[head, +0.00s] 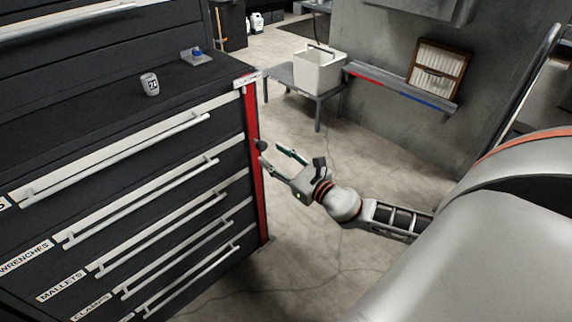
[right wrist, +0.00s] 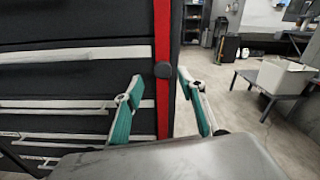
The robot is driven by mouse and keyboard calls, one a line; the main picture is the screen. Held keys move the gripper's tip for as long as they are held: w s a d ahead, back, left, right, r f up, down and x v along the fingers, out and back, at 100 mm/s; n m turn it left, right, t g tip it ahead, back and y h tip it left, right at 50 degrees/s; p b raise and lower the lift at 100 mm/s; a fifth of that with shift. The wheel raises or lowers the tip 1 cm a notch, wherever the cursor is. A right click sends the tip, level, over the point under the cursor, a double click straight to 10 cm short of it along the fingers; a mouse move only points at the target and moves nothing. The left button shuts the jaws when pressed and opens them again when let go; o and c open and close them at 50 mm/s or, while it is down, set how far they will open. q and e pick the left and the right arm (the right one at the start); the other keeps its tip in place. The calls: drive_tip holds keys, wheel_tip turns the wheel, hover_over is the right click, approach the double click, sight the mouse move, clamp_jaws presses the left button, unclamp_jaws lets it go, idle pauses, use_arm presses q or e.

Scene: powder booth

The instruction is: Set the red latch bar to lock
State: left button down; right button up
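The red latch bar (head: 251,150) runs upright along the right front edge of the dark tool cabinet. It also shows in the right wrist view (right wrist: 162,35), with a dark round knob (right wrist: 164,70) on it. In the head view the knob (head: 261,145) is near the bar's upper half. My right gripper (head: 271,156) is open just in front of the knob. In the right wrist view its two green-padded fingers (right wrist: 157,78) stand apart, one on each side of the knob; I cannot tell if either touches it. My left gripper is not in view.
The cabinet's drawers with pale handles (head: 150,205) fill the left. A cup (head: 150,84) stands on its top. A small table (head: 317,96) with a white bin (head: 319,70) stands behind. A wall shelf (head: 400,88) is to the right. Floor around my right gripper is clear.

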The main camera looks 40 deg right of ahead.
drive_tip(key=shift+s+d, duration=0.15)
drive_tip(key=shift+s, duration=2.25)
use_arm(q)
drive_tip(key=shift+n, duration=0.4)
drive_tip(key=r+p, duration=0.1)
drive_tip(key=p, duration=0.2)
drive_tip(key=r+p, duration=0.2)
drive_tip(key=p, duration=0.1)
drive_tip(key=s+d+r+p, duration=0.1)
drive_tip(key=p, duration=0.2)
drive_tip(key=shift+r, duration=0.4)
use_arm(e)
drive_tip(key=s+a+f+m+g, duration=0.2)
drive_tip(key=s+a+f+m, duration=0.2)
drive_tip(key=m, duration=0.7)
drive_tip(key=s+a+f+m+g, duration=0.3)
drive_tip(key=s+a+f+m, duration=0.2)
drive_tip(key=s+a+m, duration=0.4)
drive_tip(key=s+a+f+m+g+y, duration=0.1)
drive_tip(key=s+a+f+m, duration=0.4)
drive_tip(key=s+m, duration=0.5)
drive_tip(key=a+m+g, duration=0.1)
drive_tip(key=m, duration=0.4)
drive_tip(key=shift+s+a, duration=0.2)
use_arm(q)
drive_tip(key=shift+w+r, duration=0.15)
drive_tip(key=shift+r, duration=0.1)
